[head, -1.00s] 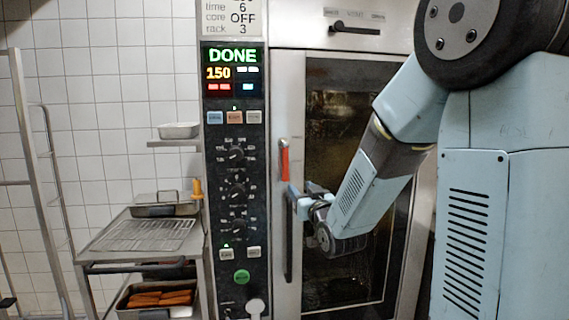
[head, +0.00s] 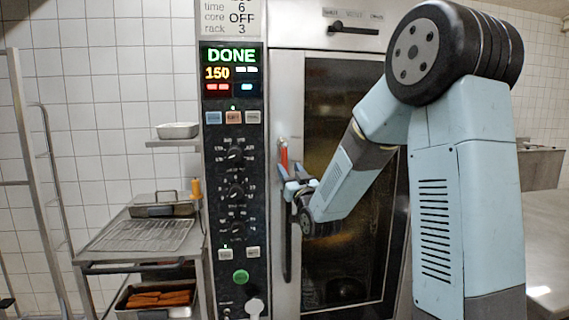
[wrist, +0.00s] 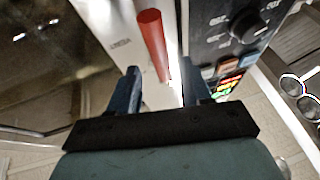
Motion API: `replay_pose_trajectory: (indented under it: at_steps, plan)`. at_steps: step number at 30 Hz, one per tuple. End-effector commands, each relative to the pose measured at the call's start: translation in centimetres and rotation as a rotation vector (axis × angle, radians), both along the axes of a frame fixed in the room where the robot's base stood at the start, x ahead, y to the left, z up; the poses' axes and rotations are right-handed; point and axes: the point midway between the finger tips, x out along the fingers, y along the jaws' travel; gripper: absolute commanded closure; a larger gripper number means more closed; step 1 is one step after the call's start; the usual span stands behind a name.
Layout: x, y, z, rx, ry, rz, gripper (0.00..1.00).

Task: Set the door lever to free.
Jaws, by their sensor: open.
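The door lever is a red handle (head: 283,153) on the left edge of the oven door, pointing up. The wrist view shows it as a red rod (wrist: 152,40) just beyond the fingertips. My gripper (head: 287,178) is just below the red part in the head view, its fingers covering the lever's lower end. In the wrist view my gripper (wrist: 160,82) is open, one blue finger on each side, with the red rod's near end lying across the gap between them. I cannot tell whether the fingers touch it. The oven door (head: 345,100) looks closed.
The control panel (head: 235,190), with a lit DONE display, is just left of the lever. A dark vertical bar (head: 287,255) runs below my gripper. A trolley with a wire rack (head: 140,235) and trays stands at the left. A steel counter (head: 545,240) is at the right.

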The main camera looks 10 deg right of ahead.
Motion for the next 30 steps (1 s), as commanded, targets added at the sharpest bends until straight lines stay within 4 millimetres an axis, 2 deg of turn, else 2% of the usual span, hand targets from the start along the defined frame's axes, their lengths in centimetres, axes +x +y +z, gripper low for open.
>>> replay_pose_trajectory:
  at_steps: [3,10,23,30]
  plan:
    - [1.8,0.3,0.7,0.001,0.000,-0.001,0.52]
    - [4.2,0.8,1.7,0.001,0.001,-0.001,0.52]
    - [4.8,0.9,2.0,0.000,0.001,0.000,0.52]
    - [4.8,0.9,2.0,0.000,0.001,0.000,0.75]
